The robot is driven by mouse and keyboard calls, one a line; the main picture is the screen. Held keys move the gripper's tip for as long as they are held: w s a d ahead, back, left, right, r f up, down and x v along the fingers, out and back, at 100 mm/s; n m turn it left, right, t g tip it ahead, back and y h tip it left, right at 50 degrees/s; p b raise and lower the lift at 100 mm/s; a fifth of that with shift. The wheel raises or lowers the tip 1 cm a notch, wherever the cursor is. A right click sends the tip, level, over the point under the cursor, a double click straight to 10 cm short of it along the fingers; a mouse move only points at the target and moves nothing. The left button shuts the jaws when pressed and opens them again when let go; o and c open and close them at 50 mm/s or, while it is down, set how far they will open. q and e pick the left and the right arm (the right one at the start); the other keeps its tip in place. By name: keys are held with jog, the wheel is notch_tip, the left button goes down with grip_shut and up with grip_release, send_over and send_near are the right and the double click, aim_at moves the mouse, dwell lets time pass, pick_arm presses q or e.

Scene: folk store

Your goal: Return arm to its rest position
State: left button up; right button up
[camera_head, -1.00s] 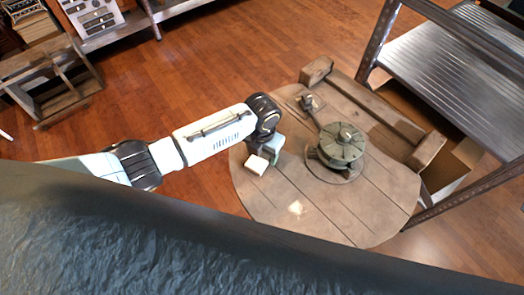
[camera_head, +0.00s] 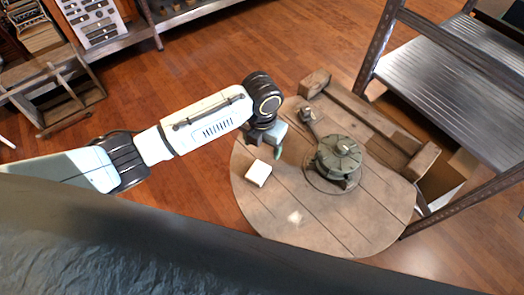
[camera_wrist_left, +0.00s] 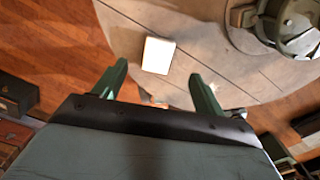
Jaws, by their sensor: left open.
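My left arm comes in from the left in the head view, and its left gripper (camera_head: 267,146) hangs over the left edge of the round wooden table (camera_head: 330,222). In the left wrist view the left gripper (camera_wrist_left: 157,88) has its two green fingers wide apart, with nothing between them. A small white block (camera_head: 258,173) lies on the table just below the gripper in the head view. It also shows beyond the fingertips in the wrist view (camera_wrist_left: 158,55), apart from them. My right gripper is not in view.
A green-grey round device (camera_head: 338,158) with an arm stands on the table. A wooden beam (camera_head: 365,115) lies along the table's far edge. A metal shelf (camera_head: 450,75) stands at the right. A wooden crate (camera_head: 50,95) stands on the floor at the left.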

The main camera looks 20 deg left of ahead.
pick_arm(q)
jog(key=shift+r, duration=0.75)
